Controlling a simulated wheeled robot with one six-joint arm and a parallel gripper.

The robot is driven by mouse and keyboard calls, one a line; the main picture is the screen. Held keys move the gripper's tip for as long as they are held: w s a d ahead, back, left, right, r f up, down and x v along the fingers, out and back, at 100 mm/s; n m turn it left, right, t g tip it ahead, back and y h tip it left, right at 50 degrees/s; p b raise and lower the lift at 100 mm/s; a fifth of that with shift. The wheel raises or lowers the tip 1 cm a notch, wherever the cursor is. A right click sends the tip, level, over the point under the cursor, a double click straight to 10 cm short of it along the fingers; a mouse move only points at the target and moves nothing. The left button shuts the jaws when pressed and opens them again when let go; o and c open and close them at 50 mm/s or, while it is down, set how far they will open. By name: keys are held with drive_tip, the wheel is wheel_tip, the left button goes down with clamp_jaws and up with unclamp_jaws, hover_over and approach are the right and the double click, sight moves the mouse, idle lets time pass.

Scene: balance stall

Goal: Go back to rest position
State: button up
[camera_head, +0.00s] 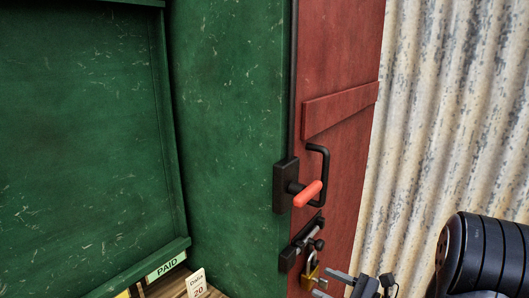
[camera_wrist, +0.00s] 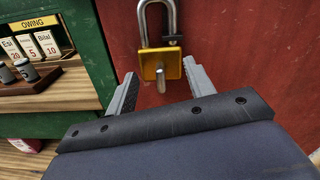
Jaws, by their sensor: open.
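My gripper (camera_wrist: 158,92) is open, its two grey fingers spread in the wrist view with nothing held between them. It also shows at the bottom of the head view (camera_head: 340,283). A brass padlock (camera_wrist: 160,62) with a steel shackle hangs just beyond the fingertips, and a key-like metal piece sticks out at its lower end. The padlock also shows in the head view (camera_head: 311,270), below the dark bolt (camera_head: 302,246) on the red door (camera_head: 345,60). I cannot tell whether the shackle is latched.
A black latch with a red handle (camera_head: 307,194) sticks out above the bolt. The green stall wall (camera_head: 230,120) is at left, with a PAID ledge (camera_head: 165,266). An OWING rack (camera_wrist: 30,85) with cards and small weights stands left in the wrist view. Corrugated metal (camera_head: 450,100) is at right.

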drive_tip(key=shift+m+p, duration=1.1)
drive_tip(key=shift+f, duration=0.1)
